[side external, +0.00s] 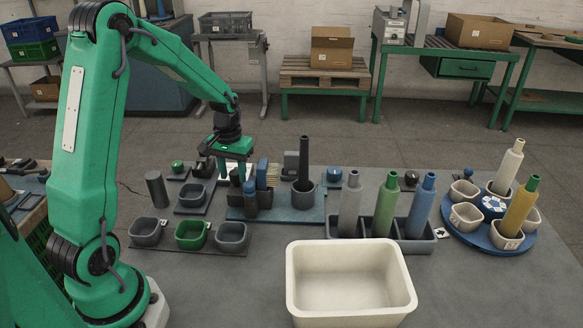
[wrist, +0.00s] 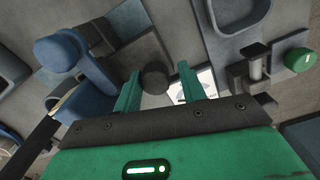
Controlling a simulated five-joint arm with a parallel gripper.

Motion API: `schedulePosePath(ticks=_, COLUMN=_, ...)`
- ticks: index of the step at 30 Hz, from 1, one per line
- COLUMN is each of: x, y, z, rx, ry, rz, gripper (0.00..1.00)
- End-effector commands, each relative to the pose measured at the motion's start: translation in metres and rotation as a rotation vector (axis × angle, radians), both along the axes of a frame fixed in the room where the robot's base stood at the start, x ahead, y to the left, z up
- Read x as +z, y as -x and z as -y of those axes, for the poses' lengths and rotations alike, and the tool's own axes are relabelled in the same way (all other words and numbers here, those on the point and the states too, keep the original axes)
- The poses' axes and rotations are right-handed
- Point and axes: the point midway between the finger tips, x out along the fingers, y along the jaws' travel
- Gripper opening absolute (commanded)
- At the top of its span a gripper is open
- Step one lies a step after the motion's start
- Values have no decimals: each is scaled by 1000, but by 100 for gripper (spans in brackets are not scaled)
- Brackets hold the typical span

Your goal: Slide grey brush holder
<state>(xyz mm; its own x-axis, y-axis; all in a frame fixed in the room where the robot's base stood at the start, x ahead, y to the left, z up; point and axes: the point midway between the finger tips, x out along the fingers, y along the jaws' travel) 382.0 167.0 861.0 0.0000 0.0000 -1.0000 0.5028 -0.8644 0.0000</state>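My gripper (wrist: 160,88) is open, pointing down at the left end of the blue base plate (side external: 314,214) in the side view. In the wrist view a dark grey round knob (wrist: 155,79) lies between and beyond its two green fingers, with gaps showing. It appears to belong to the grey brush holder, whose dark grey part (side external: 236,177) shows between the fingers in the side view. I cannot tell if either finger touches it. The blue brush holder (side external: 262,173) with pale bristles stands just to the right; its blue knob (wrist: 60,51) shows in the wrist view.
A dark cylinder in a grey cup (side external: 303,195) stands farther right. Grey trays (side external: 192,196) and a green tray (side external: 191,235) lie left and in front. A green button (wrist: 300,60) sits at the wrist view's right. A cream bin (side external: 350,250) stands in front.

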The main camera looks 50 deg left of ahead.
Motion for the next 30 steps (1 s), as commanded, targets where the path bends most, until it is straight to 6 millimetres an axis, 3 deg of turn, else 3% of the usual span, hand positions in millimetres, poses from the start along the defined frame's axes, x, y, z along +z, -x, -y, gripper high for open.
schedulePosePath(ticks=16, x=7, y=-1, z=1, rx=-3, ry=0, rz=0, gripper=39)
schedulePosePath(ticks=30, x=63, y=-1, z=1, rx=-2, ry=-1, rz=2, gripper=39)
